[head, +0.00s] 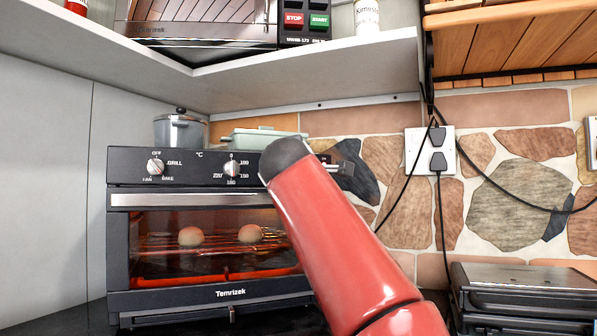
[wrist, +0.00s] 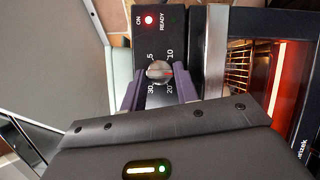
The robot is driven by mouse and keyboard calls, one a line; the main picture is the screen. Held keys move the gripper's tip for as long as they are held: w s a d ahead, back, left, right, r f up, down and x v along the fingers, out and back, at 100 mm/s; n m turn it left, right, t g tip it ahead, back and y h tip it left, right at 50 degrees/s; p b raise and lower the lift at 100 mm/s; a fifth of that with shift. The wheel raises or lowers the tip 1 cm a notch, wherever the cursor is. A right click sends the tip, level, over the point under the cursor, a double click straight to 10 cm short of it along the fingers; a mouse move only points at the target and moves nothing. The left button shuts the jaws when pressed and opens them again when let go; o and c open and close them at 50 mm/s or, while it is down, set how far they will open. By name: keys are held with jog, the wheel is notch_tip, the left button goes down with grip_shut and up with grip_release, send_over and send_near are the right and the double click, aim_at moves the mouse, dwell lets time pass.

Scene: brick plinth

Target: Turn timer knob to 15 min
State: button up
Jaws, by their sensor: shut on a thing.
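The toaster oven (head: 210,298) stands on the counter, its front facing me, in the head view. Its timer knob (wrist: 159,71) is a round silver knob on the black panel in the wrist view, with marks such as 5, 10, 20 and 30 around it. My gripper (wrist: 160,78) has one purple-grey finger on each side of the knob and is shut on it. I cannot read exactly where the knob points. In the head view my red arm hides the timer knob and most of my gripper.
The grill knob (head: 155,166) and temperature knob (head: 232,168) are left of my arm. Two round items sit on the rack inside the glowing oven. A shelf (head: 290,72) with a microwave (head: 200,22) hangs above. A black appliance (head: 525,285) stands right.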

jog(key=shift+r, duration=0.1)
dwell(0.3)
jog(key=o, duration=0.9)
jog(key=s+b, duration=0.2)
jog(key=s, duration=0.6)
jog(key=shift+b, duration=0.4)
